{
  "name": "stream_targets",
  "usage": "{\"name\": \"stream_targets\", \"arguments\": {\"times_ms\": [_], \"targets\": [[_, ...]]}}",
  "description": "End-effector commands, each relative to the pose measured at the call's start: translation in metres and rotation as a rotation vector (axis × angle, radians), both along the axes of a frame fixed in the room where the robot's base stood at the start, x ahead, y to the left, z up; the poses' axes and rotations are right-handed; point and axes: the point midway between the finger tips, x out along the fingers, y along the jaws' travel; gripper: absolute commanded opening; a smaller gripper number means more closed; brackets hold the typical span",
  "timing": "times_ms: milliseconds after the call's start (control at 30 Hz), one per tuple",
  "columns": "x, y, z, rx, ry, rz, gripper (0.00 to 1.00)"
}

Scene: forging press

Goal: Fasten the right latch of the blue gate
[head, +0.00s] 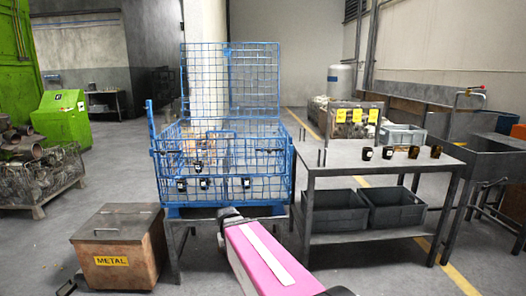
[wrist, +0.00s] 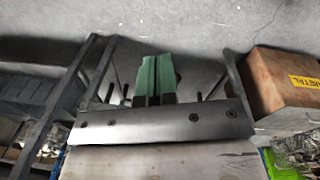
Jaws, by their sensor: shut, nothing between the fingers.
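A blue wire-mesh crate (head: 230,85) stands on a dark stand in the head view, with a tall back panel and a lower front gate (head: 225,168). The gate's right latch is too small to make out for certain; a small dark detail shows near the front's upper right. My gripper is below and in front of the crate, its tips hidden behind my arm in the head view. In the wrist view my gripper (wrist: 157,98) has its two green fingers together, with nothing between them, pointing at the grey floor. The gate is not recognisable in the wrist view.
A wooden box marked METAL (head: 120,247) stands left of the crate's stand; it also shows in the wrist view (wrist: 280,78). A dark table (head: 385,160) with several small black cups and grey bins (head: 395,207) stands right.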

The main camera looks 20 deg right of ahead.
Motion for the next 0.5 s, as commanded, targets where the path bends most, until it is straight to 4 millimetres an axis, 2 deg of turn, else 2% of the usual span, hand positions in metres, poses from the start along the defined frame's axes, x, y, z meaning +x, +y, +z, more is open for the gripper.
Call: {"name": "stream_targets", "arguments": {"times_ms": [33,100,267,500], "targets": [[0.021,-0.005,0.01,-0.022,-0.012,-0.014,0.0],[0.039,-0.012,0.024,-0.052,-0.022,-0.034,0.0],[0.079,-0.027,0.059,-0.121,-0.051,-0.084,0.0],[0.136,-0.051,0.122,-0.224,-0.1,-0.172,0.0]]}}
